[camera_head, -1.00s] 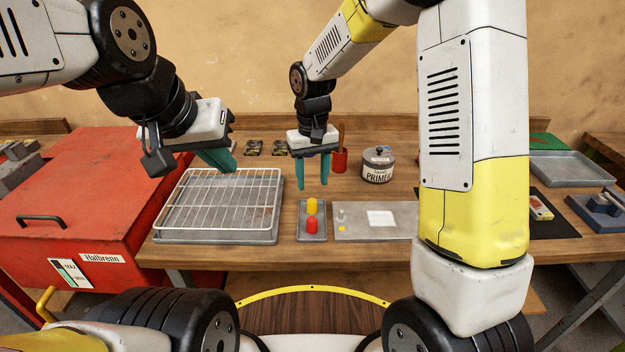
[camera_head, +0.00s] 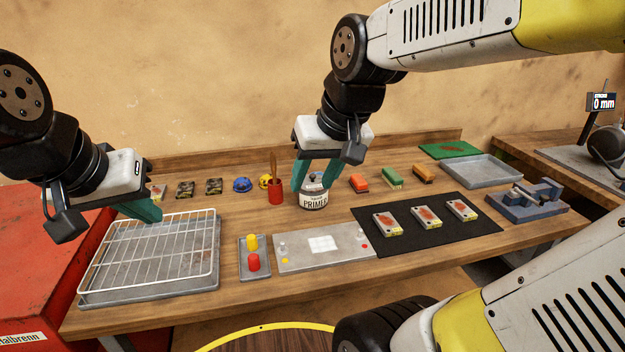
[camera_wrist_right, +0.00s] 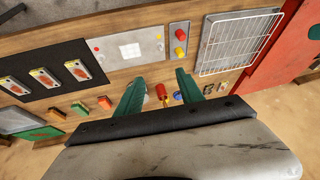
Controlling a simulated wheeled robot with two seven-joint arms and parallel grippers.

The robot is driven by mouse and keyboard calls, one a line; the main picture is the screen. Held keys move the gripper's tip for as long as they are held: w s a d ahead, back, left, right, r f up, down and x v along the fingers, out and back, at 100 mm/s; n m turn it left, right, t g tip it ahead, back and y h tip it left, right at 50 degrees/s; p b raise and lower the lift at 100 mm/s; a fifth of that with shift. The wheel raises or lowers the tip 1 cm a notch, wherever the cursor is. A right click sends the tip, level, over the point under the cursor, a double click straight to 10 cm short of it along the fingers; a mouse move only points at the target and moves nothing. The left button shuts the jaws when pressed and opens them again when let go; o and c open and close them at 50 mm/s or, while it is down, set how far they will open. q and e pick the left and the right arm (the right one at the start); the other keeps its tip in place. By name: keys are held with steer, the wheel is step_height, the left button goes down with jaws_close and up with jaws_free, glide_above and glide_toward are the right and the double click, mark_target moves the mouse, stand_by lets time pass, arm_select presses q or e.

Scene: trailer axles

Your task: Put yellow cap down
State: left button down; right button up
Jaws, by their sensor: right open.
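The yellow cap (camera_head: 251,242) stands on a small grey tray (camera_head: 242,270), just behind the red cap (camera_head: 253,262). Both caps also show in the right wrist view, the yellow one (camera_wrist_right: 179,51) nearer the gripper than the red one (camera_wrist_right: 181,34). My right gripper (camera_head: 313,189) is open and empty, its teal fingers apart in front of the primer can in the head view, to the right of and above the caps. The fingers also show in the right wrist view (camera_wrist_right: 159,76). My left gripper (camera_head: 142,209) hangs over the wire rack; its finger gap is hidden.
A wire rack (camera_head: 155,252) lies left of the small tray. A grey plate (camera_head: 300,262) with a white square lies right of it. The primer can (camera_head: 314,199) and red cup (camera_head: 275,192) stand behind. A black mat (camera_head: 400,247) holds three labelled blocks.

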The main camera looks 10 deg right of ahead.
steer(key=shift+m+t, duration=0.3)
steer(key=shift+t, duration=0.4)
steer(key=s, duration=0.1)
steer(key=s+d, duration=0.1)
steer(key=s, duration=0.2)
steer(key=shift+d, duration=0.25)
steer(key=shift+r, duration=0.1)
stand_by(0.3)
